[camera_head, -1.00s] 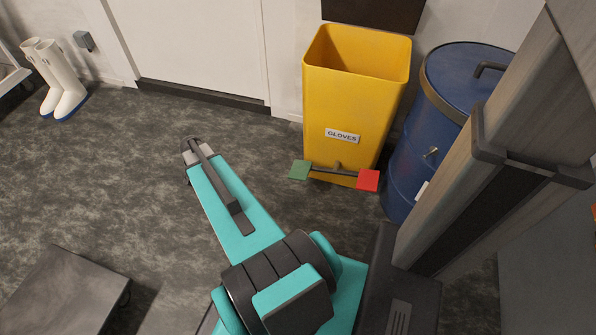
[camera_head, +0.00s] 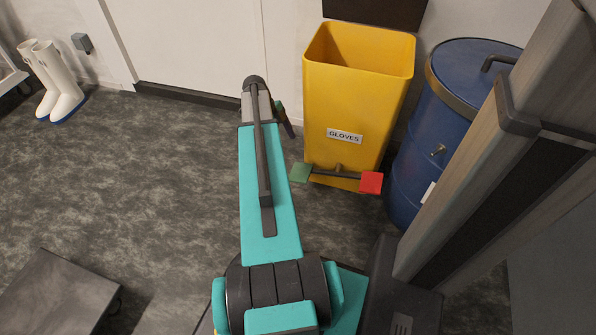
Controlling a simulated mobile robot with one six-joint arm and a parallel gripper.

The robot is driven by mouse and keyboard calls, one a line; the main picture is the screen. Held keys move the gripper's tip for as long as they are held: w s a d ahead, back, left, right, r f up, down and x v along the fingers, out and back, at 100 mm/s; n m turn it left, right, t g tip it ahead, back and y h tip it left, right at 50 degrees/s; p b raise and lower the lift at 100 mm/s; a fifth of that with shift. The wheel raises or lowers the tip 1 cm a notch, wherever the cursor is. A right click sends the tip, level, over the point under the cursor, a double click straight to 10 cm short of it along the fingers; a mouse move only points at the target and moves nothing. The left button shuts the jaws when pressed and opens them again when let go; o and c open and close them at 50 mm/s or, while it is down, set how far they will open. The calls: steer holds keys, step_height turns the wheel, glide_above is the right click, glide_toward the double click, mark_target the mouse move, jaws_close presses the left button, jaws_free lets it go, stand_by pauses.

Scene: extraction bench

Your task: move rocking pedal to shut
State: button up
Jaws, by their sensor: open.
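The rocking pedal (camera_head: 338,173) is a dark bar on a pivot at the foot of the yellow bin, with a green plate (camera_head: 301,172) on the left and a red plate (camera_head: 371,183) on the right. The red end looks a little lower in the picture; I cannot tell the true tilt. The yellow bin (camera_head: 357,95), labelled GLOVES, stands open, with a dark panel (camera_head: 375,12) behind its top. My gripper (camera_head: 287,122) is open, mostly hidden behind the end of my teal arm. It shows left of the bin and above the green plate in the picture, apart from the pedal.
A blue drum (camera_head: 420,160) stands close to the right of the bin. A white door (camera_head: 190,45) is behind at left. White boots (camera_head: 55,85) stand at far left, and a grey platform (camera_head: 60,300) lies at lower left. The floor between is clear.

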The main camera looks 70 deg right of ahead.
mark_target(300, 172)
steer(key=shift+f, duration=0.15)
steer(key=b+x, duration=0.5)
steer(key=x, duration=0.8)
steer(key=shift+f+b, duration=0.25)
steer(key=shift+b, duration=0.15)
